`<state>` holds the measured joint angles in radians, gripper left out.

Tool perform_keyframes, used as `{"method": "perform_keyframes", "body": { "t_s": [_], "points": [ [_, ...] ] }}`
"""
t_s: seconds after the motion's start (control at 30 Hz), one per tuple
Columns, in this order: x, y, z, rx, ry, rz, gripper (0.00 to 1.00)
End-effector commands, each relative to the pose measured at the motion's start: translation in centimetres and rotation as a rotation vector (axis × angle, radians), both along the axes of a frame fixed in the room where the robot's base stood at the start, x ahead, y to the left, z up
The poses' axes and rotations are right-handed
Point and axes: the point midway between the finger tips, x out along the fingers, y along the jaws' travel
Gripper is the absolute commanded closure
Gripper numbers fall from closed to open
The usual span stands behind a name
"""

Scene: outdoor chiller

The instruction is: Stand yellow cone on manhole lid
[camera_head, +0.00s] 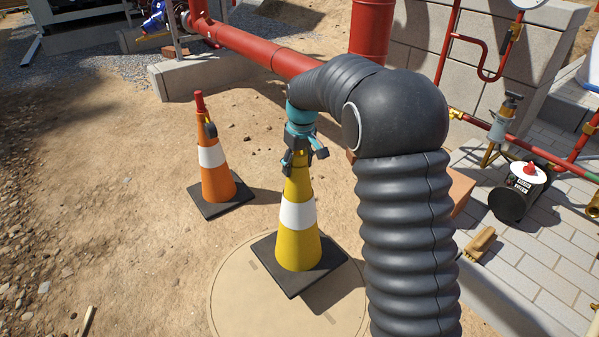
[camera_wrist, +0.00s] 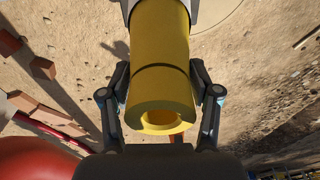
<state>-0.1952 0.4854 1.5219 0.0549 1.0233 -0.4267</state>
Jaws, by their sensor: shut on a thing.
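The yellow cone (camera_head: 298,245) has a white band and a dark square base, and is upright over the manhole lid (camera_head: 235,300). A dark shadow lies on the lid along the base's front right edge; I cannot tell whether the base touches the lid. My gripper (camera_head: 301,156) is shut on the cone's upper part from above. In the wrist view, the gripper's fingers (camera_wrist: 160,80) sit on either side of the yellow cone (camera_wrist: 160,55), whose hollow top faces the camera. Part of the round tan lid (camera_wrist: 215,12) shows at the top.
An orange cone (camera_head: 213,175) with a white band stands on the dirt to the left, apart from the yellow one. A red pipe (camera_head: 255,45) runs behind. Dirt at left is mostly clear.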

Motion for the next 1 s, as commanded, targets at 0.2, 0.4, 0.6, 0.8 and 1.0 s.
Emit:
{"method": "perform_keyframes", "body": {
  "t_s": [0.2, 0.4, 0.6, 0.8, 1.0],
  "points": [
    [-3.2, 1.7, -2.0, 0.001, -0.004, 0.002, 1.00],
    [-6.0, 3.0, -3.9, 0.001, -0.004, 0.002, 1.00],
    [-7.9, 3.9, -5.1, 0.001, -0.005, 0.000, 1.00],
    [-8.4, 4.1, -5.5, 0.002, -0.006, -0.002, 1.00],
    [-8.4, 4.1, -7.4, 0.001, -0.003, -0.001, 1.00]
  ]
}}
